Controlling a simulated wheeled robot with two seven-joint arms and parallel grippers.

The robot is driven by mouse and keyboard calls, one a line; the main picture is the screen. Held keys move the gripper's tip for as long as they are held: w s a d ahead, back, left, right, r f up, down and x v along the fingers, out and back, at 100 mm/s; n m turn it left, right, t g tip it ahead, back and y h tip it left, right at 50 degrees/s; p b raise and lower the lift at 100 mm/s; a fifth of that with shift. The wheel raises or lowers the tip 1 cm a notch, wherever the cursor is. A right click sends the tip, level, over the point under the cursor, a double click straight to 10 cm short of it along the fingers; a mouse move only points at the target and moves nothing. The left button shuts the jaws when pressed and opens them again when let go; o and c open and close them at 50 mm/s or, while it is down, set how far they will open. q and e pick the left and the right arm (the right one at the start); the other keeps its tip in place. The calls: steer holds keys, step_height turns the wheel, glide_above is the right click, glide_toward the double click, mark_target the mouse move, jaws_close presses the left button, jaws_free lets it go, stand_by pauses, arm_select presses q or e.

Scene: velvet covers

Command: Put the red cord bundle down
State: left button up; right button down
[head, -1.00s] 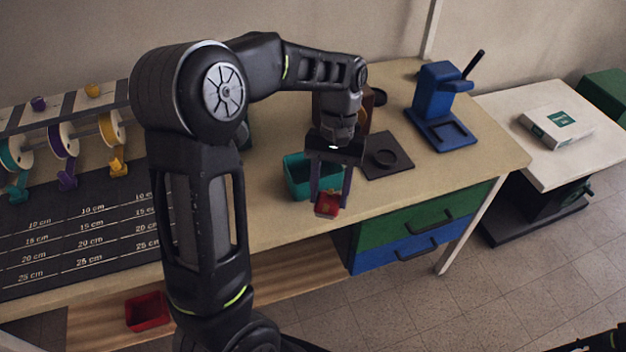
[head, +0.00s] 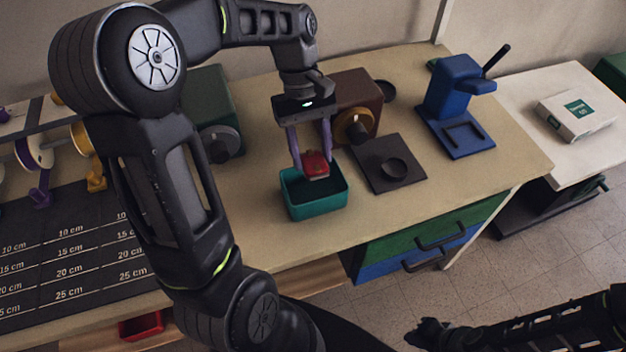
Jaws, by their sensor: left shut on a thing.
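The red cord bundle (head: 316,165) is a small red piece between the purple fingers of my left gripper (head: 313,159). My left gripper is shut on it and points down. It holds the bundle over the teal open bin (head: 316,212), near the bin's back rim. I cannot tell how far above the bin floor the bundle is. My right gripper (head: 424,333) is at the bottom right, low in front of the bench. It is dark and small, and its jaws cannot be made out.
Bare bench (head: 400,215) lies in front. A red bin (head: 142,326) sits below.

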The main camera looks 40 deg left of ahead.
arm_select(q)
steer(key=shift+s+d+r, duration=0.1)
steer(key=shift+s+d, duration=0.1)
glide_above(314, 197)
steer(key=a, duration=0.1)
steer(key=shift+w+a+f, duration=0.1)
steer(key=shift+w+f, duration=0.1)
steer(key=shift+f, duration=1.4)
steer(key=shift+w+f, duration=0.2)
steer(key=shift+f, duration=1.35)
step_height(314, 197, down, 4)
steer(key=shift+r+p, duration=0.25)
steer(key=shift+p, duration=0.05)
steer(key=shift+f, duration=0.15)
steer(key=shift+f, duration=0.2)
steer(key=o, duration=1.5)
steer(key=shift+c, duration=0.2)
steer(key=shift+r, duration=0.2)
